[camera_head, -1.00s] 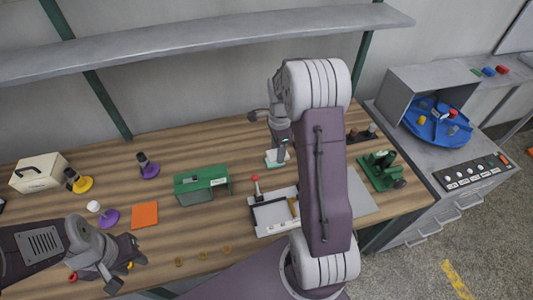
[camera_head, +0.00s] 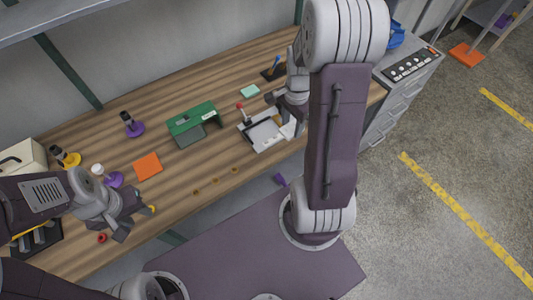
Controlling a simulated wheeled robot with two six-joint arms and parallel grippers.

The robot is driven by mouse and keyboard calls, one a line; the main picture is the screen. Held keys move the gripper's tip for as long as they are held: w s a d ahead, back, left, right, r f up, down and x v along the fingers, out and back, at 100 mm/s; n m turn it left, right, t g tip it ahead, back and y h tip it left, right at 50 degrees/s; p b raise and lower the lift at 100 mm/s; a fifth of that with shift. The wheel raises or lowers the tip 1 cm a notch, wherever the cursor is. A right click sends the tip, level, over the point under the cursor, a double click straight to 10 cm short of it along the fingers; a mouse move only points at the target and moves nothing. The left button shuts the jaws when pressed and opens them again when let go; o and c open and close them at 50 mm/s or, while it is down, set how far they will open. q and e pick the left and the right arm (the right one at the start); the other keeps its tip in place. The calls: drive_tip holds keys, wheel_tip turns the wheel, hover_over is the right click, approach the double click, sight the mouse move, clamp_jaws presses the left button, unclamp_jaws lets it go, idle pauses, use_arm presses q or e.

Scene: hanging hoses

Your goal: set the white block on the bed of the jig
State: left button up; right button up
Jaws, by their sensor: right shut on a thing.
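The jig (camera_head: 262,137) is a pale grey plate with a red-knobbed lever (camera_head: 241,107), near the table's front edge. Its right end is partly hidden by my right arm. My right gripper (camera_head: 289,112) is at the right end of the jig, shut on the white block (camera_head: 289,128), which shows just under the fingers. I cannot tell whether the block touches the jig's bed. The mint pad (camera_head: 250,91) behind the jig is bare. My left gripper (camera_head: 138,220) is open and empty over the table's front left, near a small red ring (camera_head: 102,238).
A green housing (camera_head: 193,122) stands left of the jig. A black holder (camera_head: 273,72) stands behind. My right arm hides the table's right part.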

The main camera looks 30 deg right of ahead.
drive_tip(key=shift+s+d+r, duration=0.4)
drive_tip(key=shift+s+d, duration=0.05)
drive_tip(key=shift+s, duration=0.1)
drive_tip(key=shift+w+d+f, duration=0.15)
drive_tip(key=shift+w+d, duration=0.05)
drive_tip(key=shift+d, duration=0.05)
drive_tip(key=p, duration=0.1)
hover_over(262, 139)
wheel_tip(262, 139, down, 7)
drive_tip(key=shift+w+d+f, duration=0.1)
drive_tip(key=f, duration=0.3)
drive_tip(key=shift+s, duration=0.2)
drive_tip(key=shift+w+f, duration=0.15)
drive_tip(key=shift+f, duration=0.3)
drive_tip(key=shift+f, duration=0.1)
drive_tip(key=o, duration=1.3)
